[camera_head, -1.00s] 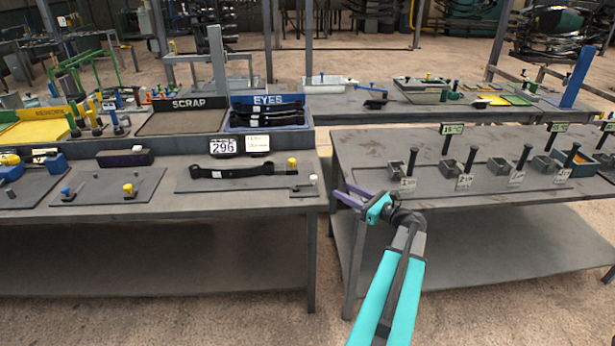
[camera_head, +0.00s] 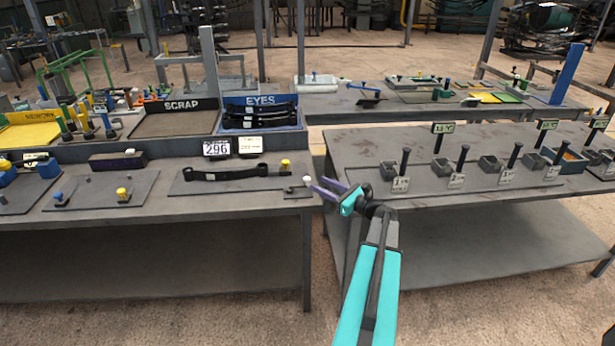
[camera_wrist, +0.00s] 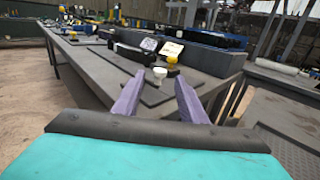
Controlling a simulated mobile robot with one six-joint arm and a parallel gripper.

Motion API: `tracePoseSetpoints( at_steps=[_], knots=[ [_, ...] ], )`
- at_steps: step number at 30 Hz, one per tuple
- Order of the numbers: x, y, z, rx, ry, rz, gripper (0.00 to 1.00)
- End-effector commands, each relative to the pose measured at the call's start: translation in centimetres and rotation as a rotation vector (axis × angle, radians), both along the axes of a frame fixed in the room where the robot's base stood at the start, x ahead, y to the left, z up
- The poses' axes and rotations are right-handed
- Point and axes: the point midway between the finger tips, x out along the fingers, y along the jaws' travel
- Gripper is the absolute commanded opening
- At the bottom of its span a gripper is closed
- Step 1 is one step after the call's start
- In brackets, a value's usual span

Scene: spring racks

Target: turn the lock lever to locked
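A small lever with a white knob (camera_head: 307,180) stands at the right front corner of the left bench; it looks like the lock lever, though its lock marking cannot be read. In the wrist view the white knob (camera_wrist: 159,72) shows between my fingertips, beyond them. My gripper (camera_head: 317,186) has purple fingers and is just right of the knob at the bench corner. In the wrist view its fingers (camera_wrist: 160,80) are apart with nothing held. Left of the lever, a yellow knob (camera_head: 285,163) stands by a black leaf spring (camera_head: 225,174) on a dark plate (camera_head: 190,186).
The left bench (camera_head: 250,201) also carries a plate with blue and yellow knobs (camera_head: 122,193), a 296 sign (camera_head: 216,148) and the EYES bin (camera_head: 262,101). The right bench (camera_head: 365,150) holds several black levers. A narrow floor gap separates the benches.

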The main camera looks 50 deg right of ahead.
Motion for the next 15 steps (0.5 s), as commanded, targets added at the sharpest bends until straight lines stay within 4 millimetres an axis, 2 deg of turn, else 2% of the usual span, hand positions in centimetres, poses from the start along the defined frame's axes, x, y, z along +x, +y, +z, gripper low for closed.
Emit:
tracePoseSetpoints(
  at_steps=[6,15],
  knots=[
    [3.4,0.2,0.2,0.000,0.000,0.002,0.38],
    [6.6,0.5,0.1,0.000,-0.001,0.002,0.38]
  ],
)
